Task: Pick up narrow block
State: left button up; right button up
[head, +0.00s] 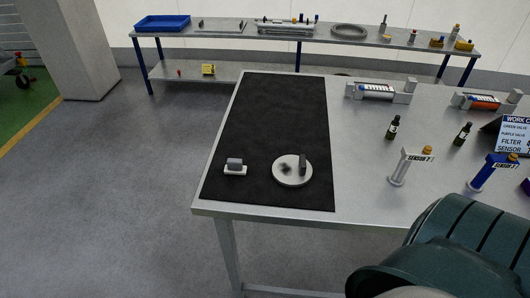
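A narrow dark grey block (302,164) stands upright on a round light grey disc (284,180), which lies on the black mat near its front right corner. A dark patch, perhaps a hole or recess, shows on the disc to the left of the block. A wider grey block (234,163) sits on a small pale plate (235,172) to the left of the disc. I cannot tell for sure which block the task means; the upright one looks narrower. Neither of my grippers is in view.
The black mat (280,110) covers the left end of the metal table (350,195). Sensor stands (408,165), dark bottles (393,127) and fixtures (380,91) stand to its right. My dark green arm part fills the lower right. A shelf bench (235,36) stands behind.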

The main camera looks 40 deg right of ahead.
aim_at(234, 167)
jog(key=i+j+z, duration=0.2)
jog(key=z, duration=0.2)
jog(key=i+j+z, duration=0.1)
jog(key=j+z, duration=0.25)
jog(key=i+j+z, duration=0.1)
jog(key=j+z, duration=0.65)
jog(key=j, duration=0.1)
